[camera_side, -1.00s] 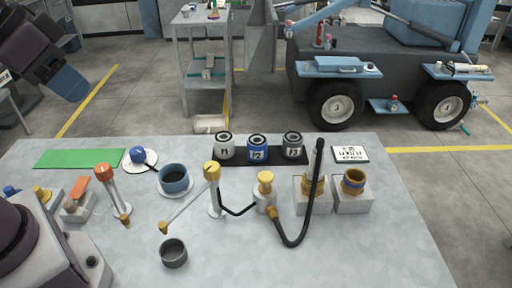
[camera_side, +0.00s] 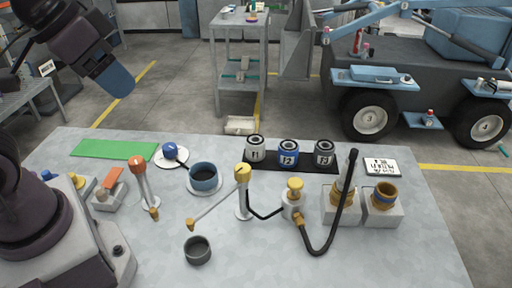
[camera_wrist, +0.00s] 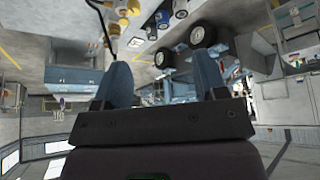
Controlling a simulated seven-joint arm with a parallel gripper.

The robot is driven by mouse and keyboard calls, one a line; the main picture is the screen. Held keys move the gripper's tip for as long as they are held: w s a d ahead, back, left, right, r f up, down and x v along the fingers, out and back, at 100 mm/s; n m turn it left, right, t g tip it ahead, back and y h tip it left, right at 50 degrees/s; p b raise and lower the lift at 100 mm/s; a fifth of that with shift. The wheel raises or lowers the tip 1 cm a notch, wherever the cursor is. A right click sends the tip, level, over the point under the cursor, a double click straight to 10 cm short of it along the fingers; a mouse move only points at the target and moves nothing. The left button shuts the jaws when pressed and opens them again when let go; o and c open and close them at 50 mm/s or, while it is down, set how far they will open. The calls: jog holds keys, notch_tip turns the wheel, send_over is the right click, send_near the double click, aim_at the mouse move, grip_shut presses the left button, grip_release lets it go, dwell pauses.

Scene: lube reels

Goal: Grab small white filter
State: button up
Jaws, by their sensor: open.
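The small white filter (camera_side: 255,150) is a short can marked 11 or similar. It stands upright at the left end of a black mat (camera_side: 275,167), beside a blue can (camera_side: 288,153) and a dark grey can (camera_side: 324,153). My gripper (camera_side: 122,88) is at the upper left of the side view, high and well away from the cans. In the wrist view my gripper (camera_wrist: 163,82) shows two blue fingers spread apart with nothing between them. The cans show small and upside down at the top of the wrist view.
A yellow-topped stand (camera_side: 243,200) with a thin arm, a yellow pump fitting (camera_side: 294,197) with a black hose, and a grey cup (camera_side: 198,250) stand in front of the cans. A blue cup (camera_side: 204,178) is left of them. A green mat (camera_side: 114,149) lies flat at the left.

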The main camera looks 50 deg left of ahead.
jog(key=m+g+y, duration=0.3)
jog(key=m+y, duration=0.7)
jog(key=m, duration=0.5)
send_over(258, 143)
jog(key=s+d, duration=0.2)
jog(key=s, duration=0.5)
notch_tip(258, 143, down, 17)
jog(key=w+f+m+t, duration=0.1)
jog(key=f+m, duration=0.1)
jog(key=f, duration=0.2)
jog(key=w+d+f+m+t+y, duration=0.1)
jog(key=w+f+m, duration=0.1)
jog(key=f+m, duration=0.1)
jog(key=w+d+f+m+t+y, duration=0.1)
jog(key=w+f+m, duration=0.1)
jog(key=f+m, duration=0.1)
jog(key=shift+d+f, duration=0.1)
jog(key=shift+f, duration=0.8)
jog(key=x, duration=0.7)
jog(key=shift+f, duration=0.1)
jog(key=c, duration=0.8)
